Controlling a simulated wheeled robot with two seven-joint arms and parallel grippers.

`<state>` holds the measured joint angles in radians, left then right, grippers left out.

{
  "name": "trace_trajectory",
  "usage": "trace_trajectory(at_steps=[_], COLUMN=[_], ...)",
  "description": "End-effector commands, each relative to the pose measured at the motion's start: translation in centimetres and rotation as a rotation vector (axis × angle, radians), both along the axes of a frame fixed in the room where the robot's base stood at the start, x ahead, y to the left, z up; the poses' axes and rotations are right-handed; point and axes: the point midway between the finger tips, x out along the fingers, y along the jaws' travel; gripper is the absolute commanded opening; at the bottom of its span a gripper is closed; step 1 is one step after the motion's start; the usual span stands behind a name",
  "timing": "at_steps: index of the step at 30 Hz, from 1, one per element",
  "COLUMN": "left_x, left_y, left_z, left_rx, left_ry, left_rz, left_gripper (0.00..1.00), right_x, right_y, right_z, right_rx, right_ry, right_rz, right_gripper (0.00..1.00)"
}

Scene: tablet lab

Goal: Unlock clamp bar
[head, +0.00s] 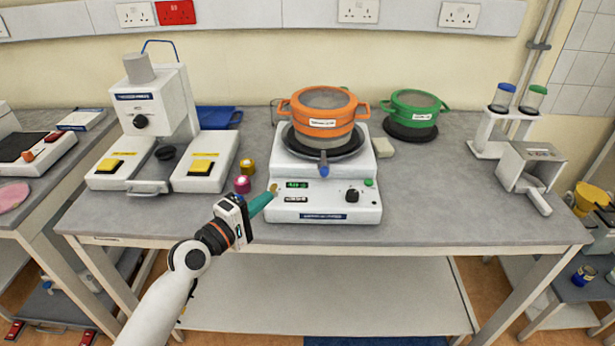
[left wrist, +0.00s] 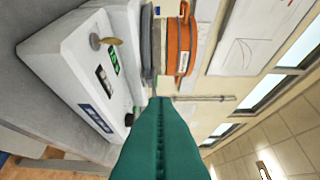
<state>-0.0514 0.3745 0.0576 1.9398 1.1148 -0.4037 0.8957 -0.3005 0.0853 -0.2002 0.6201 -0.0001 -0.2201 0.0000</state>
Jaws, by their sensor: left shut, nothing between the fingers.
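A white sieve shaker (head: 300,207) stands at the middle of the bench with an orange pan-like sieve (head: 322,108) on its dark round plate. A lever with a blue tip (head: 324,170) hangs at the plate's front; I cannot tell for sure whether it is the clamp bar. My left gripper (head: 268,199) has teal fingers, shut and empty, near the shaker's front left corner by a small brass knob (head: 273,188). In the left wrist view the shut fingers (left wrist: 158,102) point toward the shaker (left wrist: 90,75) and orange sieve (left wrist: 182,45), with a thin metal rod (left wrist: 205,98) beyond their tip.
A green sieve (head: 415,103) sits behind to the right. A white press-like device with yellow pads (head: 155,120) stands left, with small yellow (head: 247,167) and magenta (head: 242,184) jars between. A grey device (head: 528,172) stands far right.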

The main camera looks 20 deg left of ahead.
Motion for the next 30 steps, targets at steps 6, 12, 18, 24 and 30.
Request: trace_trajectory(at_steps=[6, 12, 18, 24, 30], left_x=[2.4, 6.5, 9.8, 10.7, 11.0], left_y=[-0.9, -2.3, -4.2, -6.4, -7.0], left_z=[0.3, 0.3, 0.4, 0.2, 0.0], left_rx=[0.0, -0.001, -0.001, 0.001, 0.001], left_ry=[-0.002, -0.001, 0.001, 0.001, 0.001], left_rz=[0.001, 0.0, -0.002, 0.0, 0.0], left_gripper=[0.0, 0.0, 0.0, 0.0, 0.0], right_x=[0.0, 0.0, 0.0, 0.0, 0.0], right_y=[0.1, 0.6, 0.9, 0.8, 0.5], right_z=[0.8, 1.5, 2.4, 3.3, 3.4], right_rx=[0.001, 0.008, 0.011, 0.011, 0.007], right_ry=[0.0, 0.0, -0.001, -0.001, -0.001], right_rz=[-0.001, -0.003, -0.004, -0.004, -0.002], right_gripper=[0.36, 0.36, 0.36, 0.36, 0.36])
